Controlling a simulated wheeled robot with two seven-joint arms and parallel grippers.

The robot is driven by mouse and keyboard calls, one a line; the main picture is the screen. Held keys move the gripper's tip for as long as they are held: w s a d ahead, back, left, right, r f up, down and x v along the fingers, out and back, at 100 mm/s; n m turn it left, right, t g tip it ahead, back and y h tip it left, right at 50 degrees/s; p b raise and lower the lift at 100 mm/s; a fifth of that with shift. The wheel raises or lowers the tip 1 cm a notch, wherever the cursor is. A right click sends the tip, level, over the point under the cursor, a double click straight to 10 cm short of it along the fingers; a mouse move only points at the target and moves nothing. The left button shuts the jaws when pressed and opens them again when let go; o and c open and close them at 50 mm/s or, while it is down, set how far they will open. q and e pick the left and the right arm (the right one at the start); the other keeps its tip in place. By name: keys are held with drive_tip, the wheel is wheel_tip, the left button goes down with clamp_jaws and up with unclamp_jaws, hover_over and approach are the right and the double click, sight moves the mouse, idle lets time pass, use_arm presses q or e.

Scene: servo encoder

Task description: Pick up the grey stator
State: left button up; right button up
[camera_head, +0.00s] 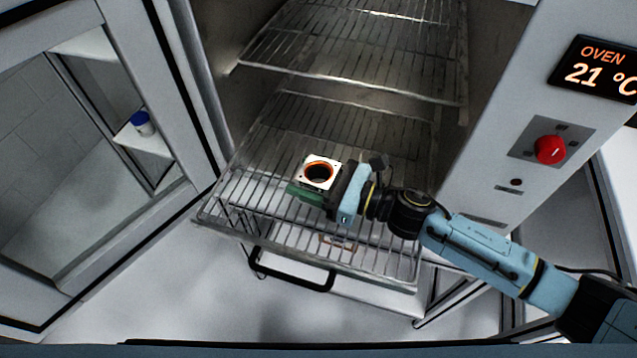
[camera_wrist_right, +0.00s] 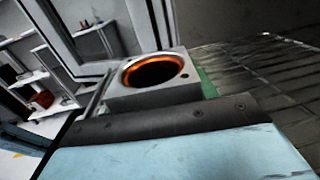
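The grey stator (camera_head: 320,173) is a pale square block with a round, orange-lined hole, over the front part of the lower wire rack. It also shows in the right wrist view (camera_wrist_right: 153,78), close in front of the gripper body. My right gripper (camera_head: 322,186) reaches in from the right and appears shut on the stator, which sits closely between its fingers. A green part (camera_head: 305,193) shows along the stator's lower side; I cannot tell what it belongs to. Whether the stator touches the rack is hidden. My left gripper is not in view.
The lower wire rack (camera_head: 245,208) is pulled out of the open oven, and an upper rack (camera_head: 350,45) is above it. The open door (camera_head: 95,150) is at the left. The oven panel with a red knob (camera_head: 550,149) is at the right. The rack looks otherwise largely clear.

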sight(309, 157)
drive_tip(key=c, duration=0.7)
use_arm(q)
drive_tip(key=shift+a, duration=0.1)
use_arm(e)
drive_tip(key=shift+r, duration=0.2)
